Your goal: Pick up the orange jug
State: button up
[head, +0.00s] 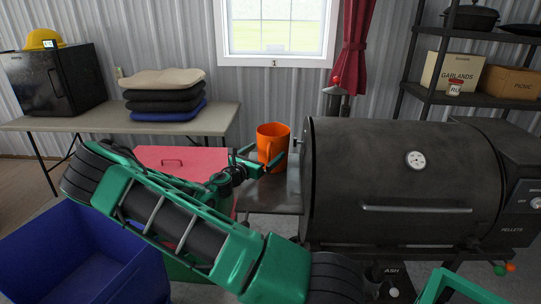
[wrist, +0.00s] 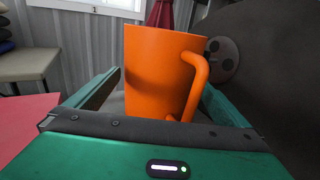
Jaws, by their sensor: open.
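The orange jug (head: 273,143) stands upright on the small dark side shelf (head: 262,197) at the left end of the black grill. In the head view my gripper (head: 258,163) is at the jug's near left side, with its fingers spread. In the wrist view the jug (wrist: 160,70) is large and central, its handle on the right. The fingers of my gripper (wrist: 155,92) lie to the left and right of the jug's lower part. The gripper is open and does not clasp the jug. The jug's base is hidden behind the gripper body.
The black pellet grill (head: 400,180) stands close to the right of the jug. A red-topped box (head: 180,160) is below my arm, and a blue bin (head: 80,250) is at lower left. A folding table (head: 110,122) with folded cloths (head: 164,95) stands at the back left.

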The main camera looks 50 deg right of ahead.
jog(key=shift+x, duration=2.7)
jog(key=shift+r, duration=0.2)
jog(key=c, duration=0.8)
